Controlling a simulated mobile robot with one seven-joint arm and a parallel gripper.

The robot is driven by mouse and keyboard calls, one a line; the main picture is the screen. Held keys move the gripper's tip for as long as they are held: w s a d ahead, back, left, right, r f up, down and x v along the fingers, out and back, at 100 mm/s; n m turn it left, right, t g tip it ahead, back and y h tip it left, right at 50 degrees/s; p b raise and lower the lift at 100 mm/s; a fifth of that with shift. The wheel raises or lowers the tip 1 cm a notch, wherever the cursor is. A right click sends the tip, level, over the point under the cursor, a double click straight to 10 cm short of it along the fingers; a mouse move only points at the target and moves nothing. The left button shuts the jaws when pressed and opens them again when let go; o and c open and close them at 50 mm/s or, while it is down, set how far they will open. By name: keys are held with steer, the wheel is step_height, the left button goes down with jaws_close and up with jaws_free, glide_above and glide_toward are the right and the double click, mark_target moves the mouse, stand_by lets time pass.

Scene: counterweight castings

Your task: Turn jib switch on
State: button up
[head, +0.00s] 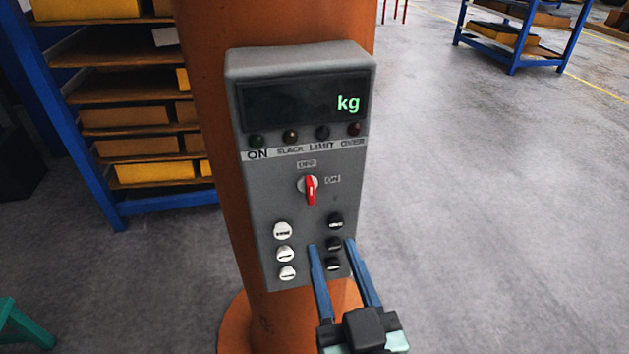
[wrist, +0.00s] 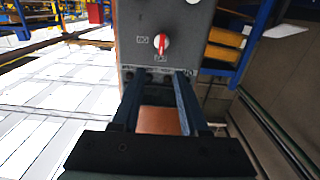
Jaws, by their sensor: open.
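The jib switch (head: 310,191) is a red rotary handle on a pale round base, on the grey control box (head: 262,200). Its handle stands about upright, with an OFF label (head: 306,163) above and an ON label (head: 332,180) to the right. The switch also shows in the wrist view (wrist: 161,44), beyond my fingertips. My gripper (head: 331,245) is open and empty, its two blue fingers pointing at the box. In the head view its tips appear below the switch, over the lower right buttons. In the wrist view my gripper (wrist: 157,74) is apart from the switch.
The box is mounted on an orange column (head: 205,60). Its display (head: 300,102) reads "kg", above a row of small lamps. White buttons (head: 283,231) and black buttons (head: 335,221) sit under the switch. Blue shelving (head: 40,85) stands left; open floor (head: 480,200) lies right.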

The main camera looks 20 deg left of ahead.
mark_target(311, 191)
steer(key=p+x, duration=0.5)
steer(key=x, duration=0.6)
steer(key=shift+w+a+r, duration=0.1)
steer(key=shift+w+a, duration=0.05)
steer(key=shift+a, duration=0.2)
steer(key=shift+w+a, duration=0.35)
steer(key=shift+w, duration=0.2)
jaws_close()
